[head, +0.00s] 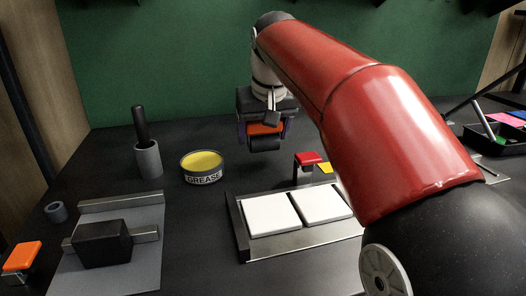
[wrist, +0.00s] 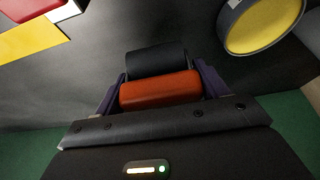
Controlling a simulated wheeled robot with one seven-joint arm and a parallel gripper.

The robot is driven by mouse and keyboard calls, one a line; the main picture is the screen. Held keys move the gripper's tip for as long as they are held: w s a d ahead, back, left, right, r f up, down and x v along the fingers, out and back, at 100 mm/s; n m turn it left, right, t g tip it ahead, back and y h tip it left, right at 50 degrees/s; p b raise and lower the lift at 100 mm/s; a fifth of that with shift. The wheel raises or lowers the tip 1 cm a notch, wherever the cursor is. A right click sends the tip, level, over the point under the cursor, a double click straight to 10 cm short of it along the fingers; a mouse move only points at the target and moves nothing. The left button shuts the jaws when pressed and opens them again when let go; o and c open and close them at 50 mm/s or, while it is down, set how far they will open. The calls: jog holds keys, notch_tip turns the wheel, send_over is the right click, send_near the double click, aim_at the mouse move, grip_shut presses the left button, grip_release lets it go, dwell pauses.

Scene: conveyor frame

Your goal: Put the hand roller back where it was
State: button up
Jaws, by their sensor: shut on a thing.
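The hand roller (head: 264,144) has an orange handle and a black roller. My gripper (head: 266,124) is shut on its orange handle, with a purple finger on each side. In the wrist view the hand roller (wrist: 157,61) sits across the jaws of my gripper (wrist: 160,90), its black roller pointing away from the palm. In the head view it is over the dark bench behind the white tiles, right of the grease tin; it looks raised, but I cannot tell how high. The frames do not show which spot it came from.
A yellow-topped grease tin (head: 203,166) stands left of the gripper. Two white tiles (head: 272,215) lie in a metal frame in front. A red-topped block (head: 307,159) stands beside a yellow patch (head: 325,167). A grey cup (head: 149,160) holds a dark rod. A black tray (head: 477,134) is far right.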

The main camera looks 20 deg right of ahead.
aim_at(263, 148)
jog(key=shift+f+b, duration=0.35)
jog(key=shift+f, duration=1.6)
jog(key=shift+f, duration=0.15)
jog(key=o, duration=1)
